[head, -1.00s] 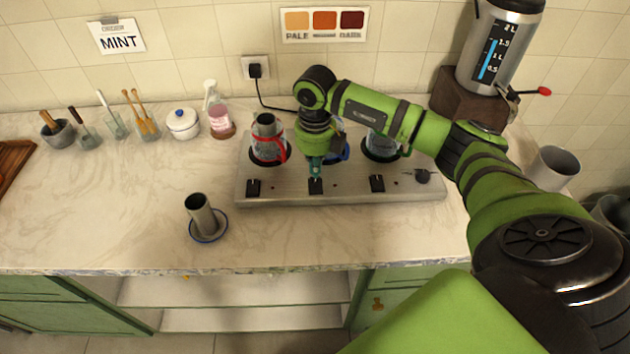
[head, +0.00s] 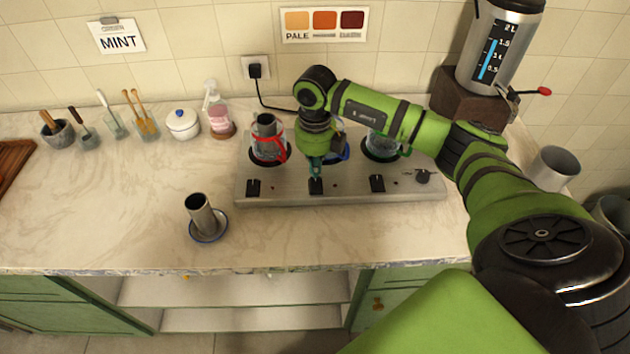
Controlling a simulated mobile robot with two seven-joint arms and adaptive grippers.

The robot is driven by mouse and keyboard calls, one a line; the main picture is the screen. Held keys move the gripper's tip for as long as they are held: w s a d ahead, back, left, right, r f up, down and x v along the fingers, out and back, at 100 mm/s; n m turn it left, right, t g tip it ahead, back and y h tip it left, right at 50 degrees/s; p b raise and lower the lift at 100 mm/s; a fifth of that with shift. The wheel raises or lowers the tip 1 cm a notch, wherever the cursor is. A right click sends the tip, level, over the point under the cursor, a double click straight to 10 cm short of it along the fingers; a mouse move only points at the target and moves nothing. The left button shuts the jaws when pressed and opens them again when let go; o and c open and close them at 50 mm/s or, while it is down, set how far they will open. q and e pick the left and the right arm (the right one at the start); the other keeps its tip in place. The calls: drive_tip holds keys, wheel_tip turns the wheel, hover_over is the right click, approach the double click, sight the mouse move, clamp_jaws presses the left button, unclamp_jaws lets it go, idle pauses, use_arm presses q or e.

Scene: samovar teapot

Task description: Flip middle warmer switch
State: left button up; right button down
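The warmer base (head: 345,194) is a long grey metal unit on the counter with three black switches along its front. The middle switch (head: 316,187) sits directly below my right gripper (head: 316,171). The gripper points down with its fingertips at or just above the switch; contact is too small to tell, and whether the fingers are open or shut is unclear. The left switch (head: 254,188) and right switch (head: 377,184) are uncovered. The middle warmer plate and its blue-banded vessel (head: 342,152) are mostly hidden behind my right gripper. My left gripper is not in view.
A red-handled glass pot (head: 268,147) and a green-handled one (head: 382,146) stand on the outer warmers. A knob (head: 422,176) is at the right end. A metal cup on a blue-rimmed saucer (head: 208,237) stands at front left. The samovar (head: 500,50) is at back right.

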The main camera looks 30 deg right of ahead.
sight(315, 180)
drive_tip(key=shift+s+f+b, duration=0.1)
drive_tip(key=shift+f+b, duration=0.95)
drive_tip(key=shift+f, duration=0.25)
idle(0.4)
drive_tip(key=shift+r+p, duration=0.7)
drive_tip(key=shift+r, duration=0.2)
drive_tip(key=shift+r+p, duration=1.7)
drive_tip(key=shift+r, duration=1)
drive_tip(key=shift+f, duration=0.1)
